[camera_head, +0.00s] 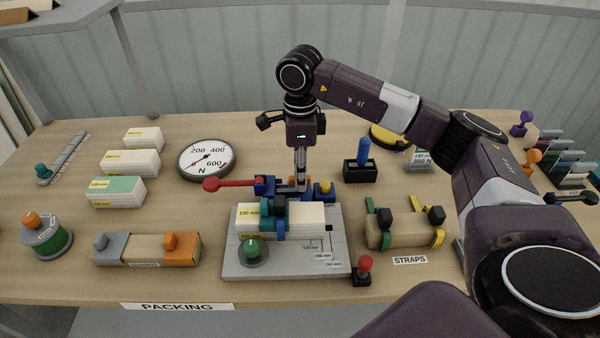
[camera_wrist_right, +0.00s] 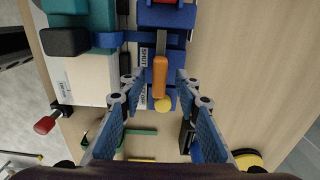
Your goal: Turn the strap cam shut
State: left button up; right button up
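The strap cam's orange lever (camera_wrist_right: 160,75) sits on a blue body, with a yellow knob (camera_wrist_right: 162,104) below it in the wrist view; a label beside it reads SHUT. The lever is largely hidden behind my gripper in the head view. My right gripper (camera_head: 300,180) points down over the blue clamp. In the wrist view its two blue-padded fingers (camera_wrist_right: 158,84) are open, one each side of the lever, with gaps visible. A blue strap (camera_head: 279,218) goes around the white block (camera_head: 308,217) on the grey fixture (camera_head: 240,265). My left gripper is out of view.
A red-knobbed lever (camera_head: 228,184) sticks out left of the clamp. A round force dial (camera_head: 207,159) stands behind it. A black holder with a blue peg (camera_head: 362,160) stands right of the gripper. A spare strap block (camera_head: 388,235) lies to the right, white blocks (camera_head: 130,163) to the left.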

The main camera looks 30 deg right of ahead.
notch_tip(320, 180, up, 12)
dwell(0.6)
dwell(0.4)
